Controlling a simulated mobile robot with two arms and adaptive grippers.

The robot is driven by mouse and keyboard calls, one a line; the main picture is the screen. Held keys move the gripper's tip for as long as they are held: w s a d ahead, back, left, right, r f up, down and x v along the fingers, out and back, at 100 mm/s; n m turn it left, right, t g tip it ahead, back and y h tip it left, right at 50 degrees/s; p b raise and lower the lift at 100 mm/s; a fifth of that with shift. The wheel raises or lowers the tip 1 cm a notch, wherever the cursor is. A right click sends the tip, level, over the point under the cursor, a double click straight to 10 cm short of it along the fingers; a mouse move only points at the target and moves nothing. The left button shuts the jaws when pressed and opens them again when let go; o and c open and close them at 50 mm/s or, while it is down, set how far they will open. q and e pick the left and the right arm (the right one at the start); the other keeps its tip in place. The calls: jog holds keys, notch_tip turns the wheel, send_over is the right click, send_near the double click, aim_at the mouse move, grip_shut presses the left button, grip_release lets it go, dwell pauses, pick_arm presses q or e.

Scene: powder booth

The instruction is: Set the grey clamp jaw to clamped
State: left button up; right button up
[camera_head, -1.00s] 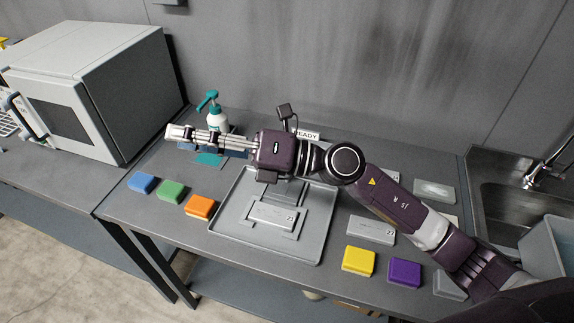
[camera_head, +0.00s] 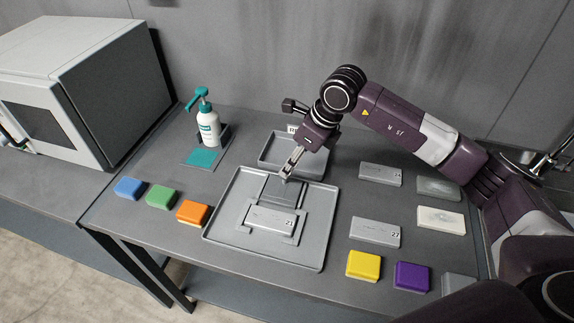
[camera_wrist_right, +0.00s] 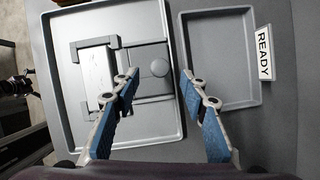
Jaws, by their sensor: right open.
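The grey clamp fixture (camera_head: 283,190) lies in a large grey tray (camera_head: 222,236), with a grey block marked 21 (camera_head: 268,218) in it. My right gripper (camera_head: 287,174) points down above the tray's back edge.
A smaller empty tray with a READY sign (camera_wrist_right: 263,52) is behind. A teal-topped pump bottle (camera_head: 208,128) stands back left. Blue, green and orange blocks (camera_head: 193,212) lie left; yellow (camera_head: 363,264), purple (camera_head: 411,276) and several grey blocks lie right.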

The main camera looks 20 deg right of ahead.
aim_at(282, 186)
jog(key=shift+p+x, duration=0.45)
jog(key=shift+x, duration=1.6)
jog(key=shift+a, duration=0.1)
grip_shut()
